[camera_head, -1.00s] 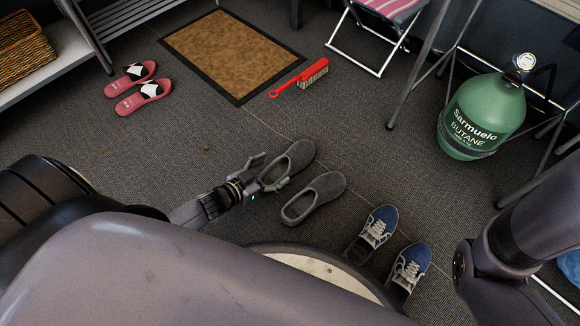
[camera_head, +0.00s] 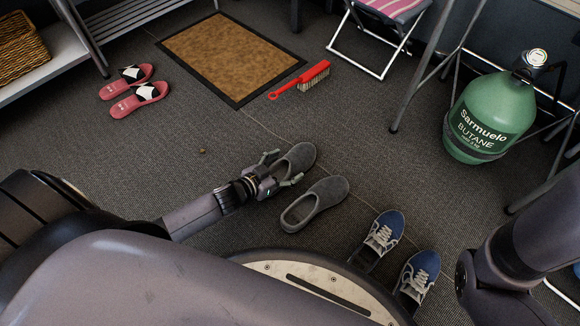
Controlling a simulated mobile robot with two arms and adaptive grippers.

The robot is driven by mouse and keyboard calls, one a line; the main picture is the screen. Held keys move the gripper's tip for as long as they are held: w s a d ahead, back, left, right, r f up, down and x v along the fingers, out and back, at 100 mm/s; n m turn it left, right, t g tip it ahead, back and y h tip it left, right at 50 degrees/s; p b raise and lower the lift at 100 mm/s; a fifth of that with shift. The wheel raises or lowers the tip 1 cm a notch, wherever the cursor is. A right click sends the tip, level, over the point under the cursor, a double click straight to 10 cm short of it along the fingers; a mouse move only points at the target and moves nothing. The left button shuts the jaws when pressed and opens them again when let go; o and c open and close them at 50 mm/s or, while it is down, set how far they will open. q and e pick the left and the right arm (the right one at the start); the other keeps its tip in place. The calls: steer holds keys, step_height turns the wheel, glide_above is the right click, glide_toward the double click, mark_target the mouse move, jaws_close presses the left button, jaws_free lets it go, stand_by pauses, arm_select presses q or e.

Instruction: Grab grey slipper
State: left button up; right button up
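Two grey slippers lie side by side on the dark carpet in the head view. My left gripper (camera_head: 281,168) reaches in from the left, at the heel end of the farther grey slipper (camera_head: 300,155). Its fingers are spread, one on each side of this slipper, and the gripper hides the heel. I cannot tell whether the fingers touch it. The nearer grey slipper (camera_head: 325,195) lies just to the right and is free of the gripper. My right arm shows at the right edge, but its gripper is out of view.
Blue sneakers (camera_head: 384,232) stand right of the slippers, close to my base. Pink slides (camera_head: 139,98), a brown doormat (camera_head: 230,52) and a red brush (camera_head: 314,75) lie farther back. A green butane bottle (camera_head: 490,112) and a folding stool (camera_head: 385,35) stand at right. Carpet between is clear.

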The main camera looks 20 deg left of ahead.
arm_select(q)
steer(key=c, duration=1.2)
